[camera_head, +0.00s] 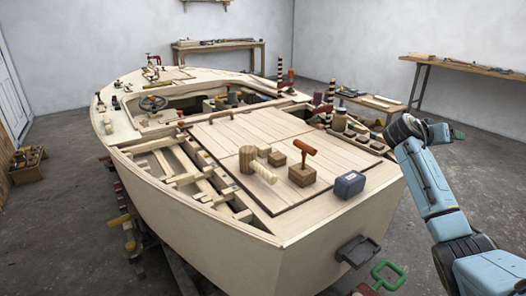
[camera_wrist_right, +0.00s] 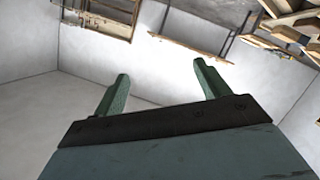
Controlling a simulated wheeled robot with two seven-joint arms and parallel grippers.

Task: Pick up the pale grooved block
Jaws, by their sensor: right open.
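The pale grooved block (camera_head: 264,172) lies on the planked deck hatch of the wooden boat hull. It sits just right of and in front of a brown wooden cylinder (camera_head: 247,158), and I cannot tell whether the two touch. My right gripper (camera_wrist_right: 162,82) is open and empty in the right wrist view, with its two green fingers spread apart against the wall. In the head view my right arm is raised beside the hull on the right, well apart from the block. The block does not show in the right wrist view. My left gripper is not in view.
Close to the block are a small brown block (camera_head: 277,159), an orange-handled tool on a wooden block (camera_head: 302,175) and a blue box (camera_head: 349,184). Open framing lies left of the hatch.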

